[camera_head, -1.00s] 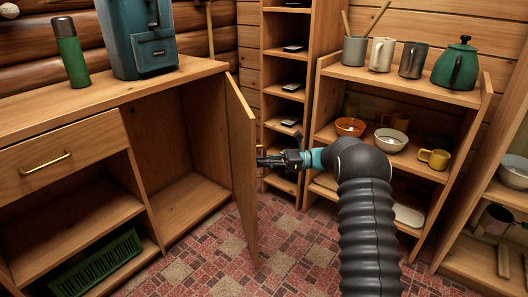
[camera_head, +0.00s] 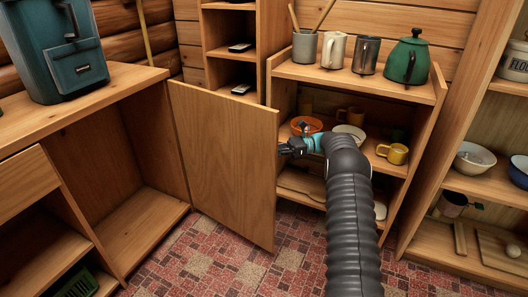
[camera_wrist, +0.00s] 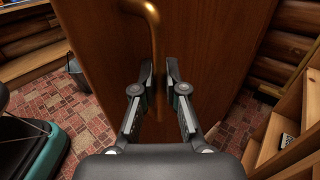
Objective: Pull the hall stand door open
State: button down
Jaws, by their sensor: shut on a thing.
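The hall stand (camera_head: 120,82) is the wooden cabinet at the left. Its door (camera_head: 222,165) stands wide open, swung out to the right, with its inner face towards the head camera. The compartment behind it (camera_head: 125,165) looks empty. In the wrist view the door's outer face (camera_wrist: 215,40) fills the middle, with a curved brass handle (camera_wrist: 152,22) running down to the fingers. My gripper (camera_wrist: 159,78) is shut on the handle; it also shows at the door's free edge in the head view (camera_head: 284,150). The handle is hidden there behind the door.
An open shelf (camera_head: 350,82) with mugs, bowls and a green kettle (camera_head: 405,60) stands close behind my arm. Another shelf unit (camera_head: 470,185) is at the right. Patterned floor (camera_head: 215,260) is clear in front.

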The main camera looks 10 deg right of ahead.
jog(key=shift+s+d, duration=0.15)
jog(key=shift+d, duration=0.1)
